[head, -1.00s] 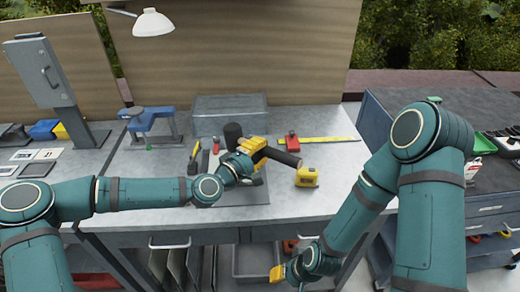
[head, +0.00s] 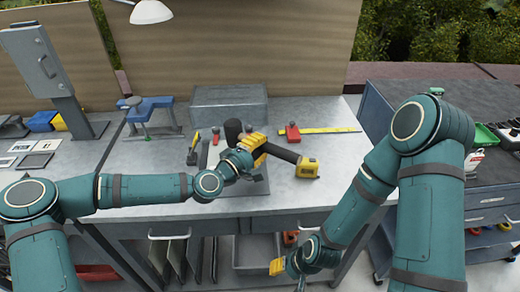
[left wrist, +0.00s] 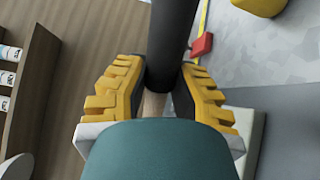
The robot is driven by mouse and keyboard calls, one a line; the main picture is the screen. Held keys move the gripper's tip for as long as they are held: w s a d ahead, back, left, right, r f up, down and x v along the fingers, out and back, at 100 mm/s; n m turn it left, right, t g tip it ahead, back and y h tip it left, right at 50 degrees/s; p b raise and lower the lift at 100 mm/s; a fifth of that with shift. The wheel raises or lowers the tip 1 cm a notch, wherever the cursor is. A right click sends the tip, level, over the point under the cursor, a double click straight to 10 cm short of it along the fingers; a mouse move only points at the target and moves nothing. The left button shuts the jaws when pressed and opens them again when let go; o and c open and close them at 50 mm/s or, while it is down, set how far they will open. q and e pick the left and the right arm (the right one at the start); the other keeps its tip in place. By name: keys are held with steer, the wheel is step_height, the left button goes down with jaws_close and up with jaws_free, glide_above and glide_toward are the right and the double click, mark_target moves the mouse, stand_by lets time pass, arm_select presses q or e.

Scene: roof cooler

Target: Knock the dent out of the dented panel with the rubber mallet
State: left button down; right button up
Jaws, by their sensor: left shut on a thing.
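The rubber mallet's black head (head: 233,131) shows just behind my left gripper (head: 250,152), and its dark grip (head: 283,153) sticks out to the right. My left gripper is shut on the mallet's handle. In the left wrist view the dark grip (left wrist: 172,35) and a strip of pale wood (left wrist: 153,106) lie between the yellow fingers. A grey sheet (head: 260,187), seemingly the dented panel, lies flat on the bench below the gripper, mostly hidden; its dent cannot be made out. My right gripper (head: 277,267) is low before the bench front, its fingers mostly hidden.
A yellow tape measure (head: 307,169) sits by the grip's end. A red-handled tool (head: 293,132) and yellow rule (head: 330,130) lie behind. A hammer (head: 193,150) lies left, a grey box (head: 230,105) stands at the back. The bench (head: 350,165) is clear at right.

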arm_select(q)
steer(key=shift+r, duration=0.6)
steer(key=shift+r+p, duration=1.3)
steer(key=shift+r, duration=0.7)
steer(key=shift+f, duration=0.1)
